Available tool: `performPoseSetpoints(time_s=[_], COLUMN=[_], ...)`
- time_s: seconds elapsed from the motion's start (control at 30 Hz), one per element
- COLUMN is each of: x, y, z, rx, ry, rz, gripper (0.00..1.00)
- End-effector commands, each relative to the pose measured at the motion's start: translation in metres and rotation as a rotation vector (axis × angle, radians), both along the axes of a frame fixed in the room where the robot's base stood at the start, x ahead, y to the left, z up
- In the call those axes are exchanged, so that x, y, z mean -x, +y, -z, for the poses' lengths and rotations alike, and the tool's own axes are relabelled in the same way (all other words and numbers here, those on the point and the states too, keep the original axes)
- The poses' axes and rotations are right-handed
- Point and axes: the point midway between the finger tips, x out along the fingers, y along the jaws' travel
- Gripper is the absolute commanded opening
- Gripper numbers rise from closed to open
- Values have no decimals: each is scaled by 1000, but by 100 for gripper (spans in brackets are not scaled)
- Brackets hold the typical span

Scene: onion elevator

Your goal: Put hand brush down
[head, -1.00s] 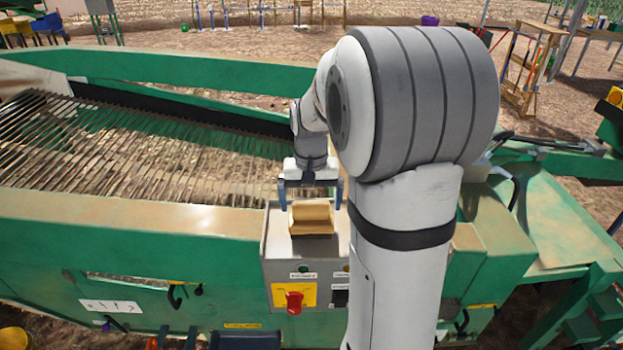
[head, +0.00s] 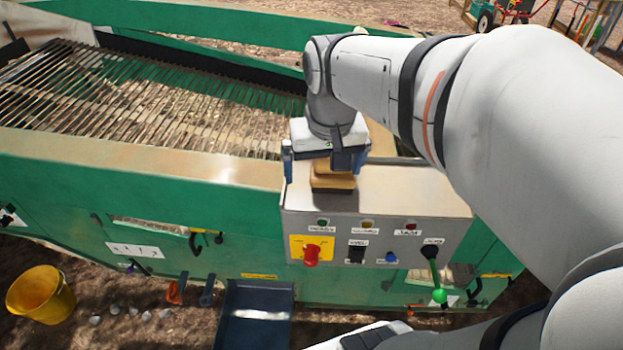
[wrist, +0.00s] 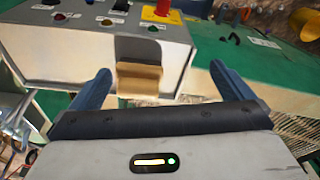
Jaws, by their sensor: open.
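The hand brush (head: 332,180) has a tan wooden body with a dark underside. In the wrist view, the brush (wrist: 139,80) shows between the spread blue fingers of my gripper (wrist: 159,70), closer to the left finger. The fingers are apart and grip nothing. The exact gap between fingers and brush is unclear.
The control box front carries a red knob (head: 312,254), several buttons and a green-tipped lever (head: 438,295). The green machine with its slatted bed (head: 150,105) lies left and behind. A yellow bucket (head: 40,295) stands on the ground at lower left. The box top right of the brush is clear.

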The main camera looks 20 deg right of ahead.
Motion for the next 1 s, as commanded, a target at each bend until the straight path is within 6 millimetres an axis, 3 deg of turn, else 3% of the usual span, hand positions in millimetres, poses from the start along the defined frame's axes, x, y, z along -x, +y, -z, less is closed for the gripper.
performPoseSetpoints(time_s=[0.1,0.3,0.67,0.9,1.0], x=[37,65,69,67,66], y=[15,25,26,25,25], z=[16,35,39,63,67], rx=[12,21,23,21,20], ry=[-61,-114,-121,-107,-102], rz=[-75,-142,-151,-145,-143], gripper=[100,100,100,100,93])
